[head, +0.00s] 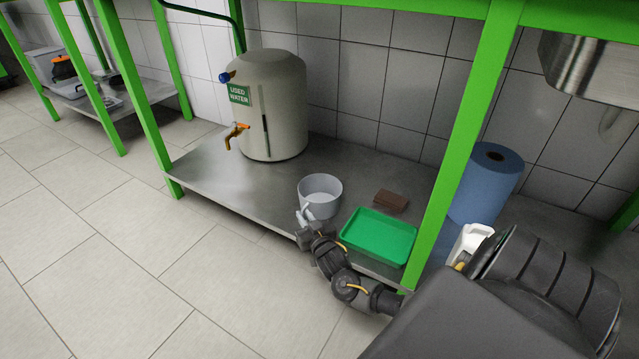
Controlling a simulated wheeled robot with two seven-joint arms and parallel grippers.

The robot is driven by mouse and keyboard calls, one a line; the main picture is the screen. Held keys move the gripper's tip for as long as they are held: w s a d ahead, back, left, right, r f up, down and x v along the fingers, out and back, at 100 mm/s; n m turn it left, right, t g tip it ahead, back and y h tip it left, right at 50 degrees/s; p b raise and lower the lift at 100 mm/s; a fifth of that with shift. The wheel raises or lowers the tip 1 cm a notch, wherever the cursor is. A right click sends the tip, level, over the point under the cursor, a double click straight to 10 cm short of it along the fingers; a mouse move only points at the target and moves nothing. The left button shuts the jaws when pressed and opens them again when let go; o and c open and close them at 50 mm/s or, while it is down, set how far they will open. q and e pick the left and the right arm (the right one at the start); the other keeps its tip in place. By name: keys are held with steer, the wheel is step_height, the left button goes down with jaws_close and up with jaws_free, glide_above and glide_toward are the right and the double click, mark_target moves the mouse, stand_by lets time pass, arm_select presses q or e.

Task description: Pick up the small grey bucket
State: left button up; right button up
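The small grey bucket (324,208) stands upright on the low metal shelf, near its front edge. It is light grey and its open top shows. My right gripper (303,213) reaches in from the lower right and is at the bucket's near left side. Its two light fingers show apart, one in front of the bucket's wall and one just left of it. I cannot tell whether they touch the bucket. My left gripper is not in view.
A green tray (379,236) lies right of the bucket, with a brown block (391,201) behind it. A used-water tank (277,105) stands at the back left. A green post (462,145) and blue roll (485,184) are to the right. The shelf's left front is clear.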

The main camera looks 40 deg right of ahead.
steer(key=shift+w+d+f+b, duration=0.25)
steer(key=shift+w+b, duration=0.1)
steer(key=shift+w, duration=0.25)
steer(key=shift+w+d+f+b, duration=0.1)
steer(key=shift+w+f+b, duration=0.1)
steer(key=shift+w+b, duration=0.3)
steer(key=shift+w+d+r, duration=0.15)
steer(key=shift+w+r, duration=0.05)
steer(key=shift+w, duration=0.3)
jaws_close()
steer(key=shift+r, duration=0.15)
